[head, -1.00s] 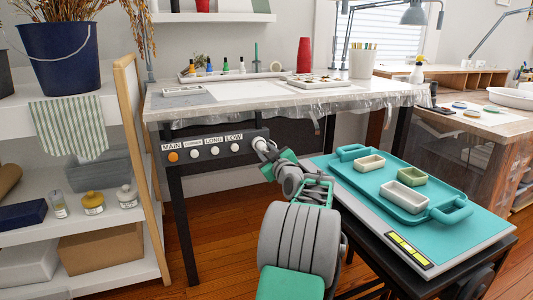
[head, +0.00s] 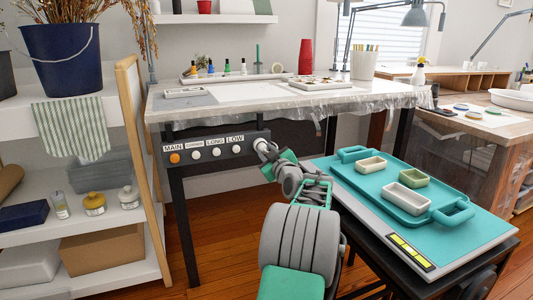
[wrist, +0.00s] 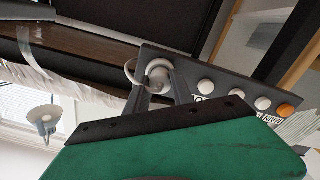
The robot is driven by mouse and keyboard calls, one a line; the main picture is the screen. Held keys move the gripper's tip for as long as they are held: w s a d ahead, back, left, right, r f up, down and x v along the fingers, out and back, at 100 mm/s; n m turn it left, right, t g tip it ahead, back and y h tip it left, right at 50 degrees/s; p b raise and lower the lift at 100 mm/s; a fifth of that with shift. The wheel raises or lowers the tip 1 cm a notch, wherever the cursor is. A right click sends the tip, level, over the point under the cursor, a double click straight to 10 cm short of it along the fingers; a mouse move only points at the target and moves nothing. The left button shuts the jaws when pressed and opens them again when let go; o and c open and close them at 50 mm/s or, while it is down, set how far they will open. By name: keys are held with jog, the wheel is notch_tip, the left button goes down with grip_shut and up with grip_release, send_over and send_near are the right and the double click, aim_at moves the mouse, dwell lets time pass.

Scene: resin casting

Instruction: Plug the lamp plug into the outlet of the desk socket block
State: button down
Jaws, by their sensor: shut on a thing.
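The dark socket block (head: 218,155) is mounted under the front edge of the desk, with an orange knob and several white knobs under labels. It also shows in the wrist view (wrist: 179,66). My gripper (head: 262,147) is at the block's right end. In the wrist view my gripper (wrist: 158,88) has its two fingers closed around a white rounded piece, which I take as the lamp plug (wrist: 158,68). A thin pale loop shows beside it. The plug lies against or just in front of the block's face; I cannot tell how deep it sits. The outlet is hidden.
A teal tray (head: 420,207) with small molds stands on a cart at right. A shelf unit (head: 120,215) stands at left. Plastic sheeting hangs from the desk edge.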

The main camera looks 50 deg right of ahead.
jog(key=c, duration=1)
grip_release()
